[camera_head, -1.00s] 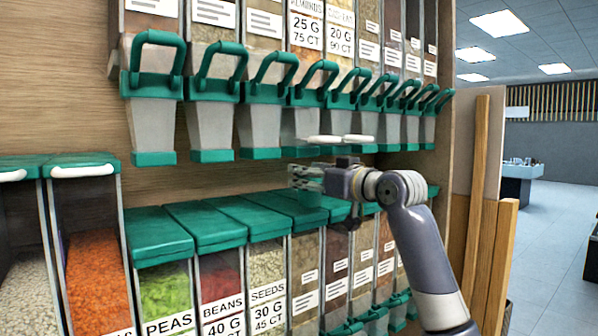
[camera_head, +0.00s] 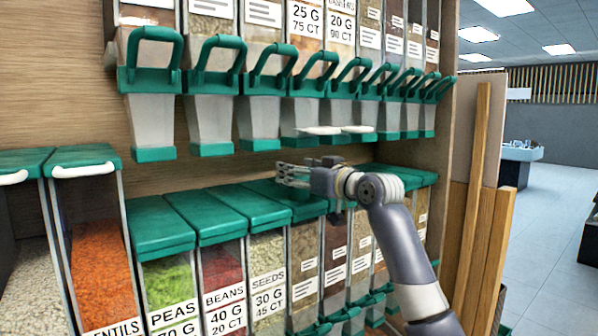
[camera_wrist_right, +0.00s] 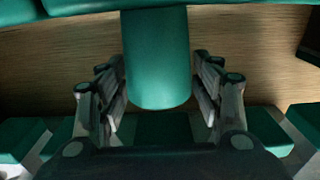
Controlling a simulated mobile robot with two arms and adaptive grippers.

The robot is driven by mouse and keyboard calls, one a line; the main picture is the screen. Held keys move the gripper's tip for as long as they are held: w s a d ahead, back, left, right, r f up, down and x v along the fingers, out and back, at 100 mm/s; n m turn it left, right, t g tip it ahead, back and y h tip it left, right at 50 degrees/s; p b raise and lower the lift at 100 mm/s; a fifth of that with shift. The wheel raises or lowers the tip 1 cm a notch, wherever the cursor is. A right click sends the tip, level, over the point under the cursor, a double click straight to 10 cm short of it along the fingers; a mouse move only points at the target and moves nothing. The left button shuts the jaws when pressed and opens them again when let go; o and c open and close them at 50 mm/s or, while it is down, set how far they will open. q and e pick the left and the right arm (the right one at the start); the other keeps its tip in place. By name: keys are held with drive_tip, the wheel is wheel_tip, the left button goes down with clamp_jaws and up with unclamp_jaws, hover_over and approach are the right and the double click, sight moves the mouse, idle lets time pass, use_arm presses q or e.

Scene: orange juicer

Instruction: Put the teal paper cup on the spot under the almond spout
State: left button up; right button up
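The teal paper cup (camera_wrist_right: 157,60) fills the space between the two fingers of my right gripper (camera_wrist_right: 158,90) in the right wrist view. The fingers lie close along both its sides, so I read them as shut on it. In the head view my right gripper (camera_head: 293,176) is above the green lids of the lower bins and below the upper dispensers, a little left of and below two white discs (camera_head: 320,130). The cup is hard to make out there against the green lids. The almond dispenser (camera_head: 303,113) appears to be the one under the "25 G 75 CT" label. My left gripper is out of view.
A row of upper dispensers with green handles (camera_head: 212,65) hangs close above my gripper. Lower bins with green lids (camera_head: 225,212) lie just below it. The wooden back wall (camera_head: 60,90) stands behind. Wooden boards (camera_head: 478,200) stand at the right.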

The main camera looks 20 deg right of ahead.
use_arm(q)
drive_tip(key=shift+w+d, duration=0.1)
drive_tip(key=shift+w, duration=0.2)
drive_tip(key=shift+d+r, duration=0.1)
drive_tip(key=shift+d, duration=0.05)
use_arm(e)
drive_tip(key=shift+r, duration=0.15)
drive_tip(key=shift+s+d, duration=0.1)
drive_tip(key=shift+s, duration=0.05)
use_arm(q)
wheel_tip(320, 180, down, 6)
drive_tip(key=b, duration=0.5)
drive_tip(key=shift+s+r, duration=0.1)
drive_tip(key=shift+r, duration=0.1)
use_arm(e)
drive_tip(key=v, duration=1.1)
drive_tip(key=shift+s, duration=0.4)
drive_tip(key=shift+d+r, duration=0.1)
